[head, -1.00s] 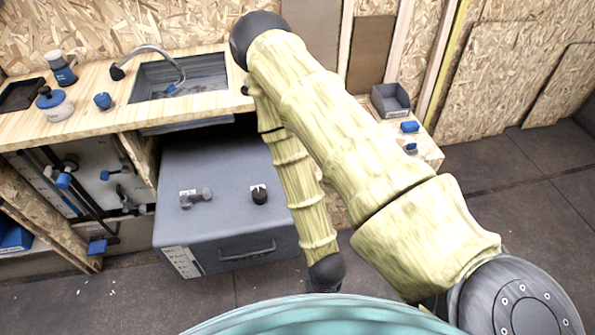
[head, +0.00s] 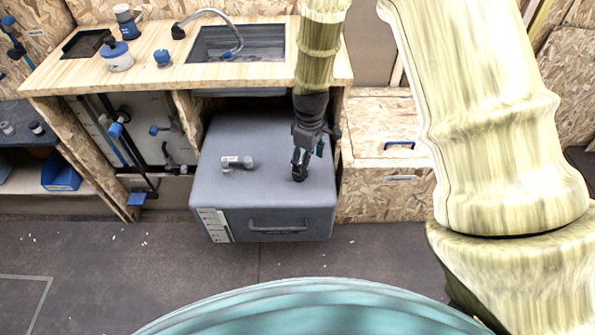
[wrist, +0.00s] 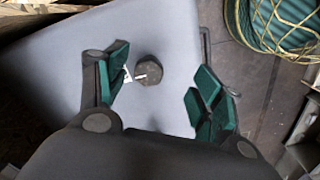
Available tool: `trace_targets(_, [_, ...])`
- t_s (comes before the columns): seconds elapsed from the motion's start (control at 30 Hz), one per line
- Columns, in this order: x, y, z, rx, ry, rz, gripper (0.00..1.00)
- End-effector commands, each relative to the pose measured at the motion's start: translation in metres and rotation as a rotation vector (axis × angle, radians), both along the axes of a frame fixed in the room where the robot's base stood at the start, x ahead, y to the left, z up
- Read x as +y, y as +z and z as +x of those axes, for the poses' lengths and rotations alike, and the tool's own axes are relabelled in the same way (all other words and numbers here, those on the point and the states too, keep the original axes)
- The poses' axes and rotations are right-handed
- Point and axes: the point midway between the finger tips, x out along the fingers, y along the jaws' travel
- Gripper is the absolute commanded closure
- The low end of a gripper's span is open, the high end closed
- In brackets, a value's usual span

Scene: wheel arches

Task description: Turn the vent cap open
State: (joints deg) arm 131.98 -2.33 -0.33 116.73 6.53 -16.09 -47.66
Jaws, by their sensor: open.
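The vent cap (wrist: 149,70) is a round dark knob on top of a grey box (head: 262,140). In the wrist view it stands between and beyond my two green-padded fingers, nearer the left one, with a pale pointer mark and a small white label at its left side. My gripper (wrist: 158,92) is open and empty, and I see no contact with the cap. In the head view my gripper (head: 300,160) points down over the right part of the box top and mostly covers the cap.
A grey pipe fitting (head: 238,163) sits on the box top, left of my gripper. The counter with a sink (head: 240,42) overhangs the back of the box. A wooden chest (head: 385,160) stands close on the right. The floor in front is clear.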

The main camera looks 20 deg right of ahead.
Motion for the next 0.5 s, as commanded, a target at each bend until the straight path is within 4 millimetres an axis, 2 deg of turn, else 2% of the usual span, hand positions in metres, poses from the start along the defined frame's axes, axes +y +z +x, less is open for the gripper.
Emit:
trace_targets(0.03, [0.004,0.009,0.011,-0.008,0.028,0.0,0.33])
trace_targets(0.1, [0.009,0.022,0.021,-0.013,0.059,0.0,0.33])
trace_targets(0.23, [0.013,0.033,0.029,-0.014,0.09,0.001,0.33])
trace_targets(0.37, [0.014,0.029,0.03,-0.012,0.097,0.002,0.33])
trace_targets(0.5, [0.014,0.013,0.029,-0.011,0.096,0.002,0.33])
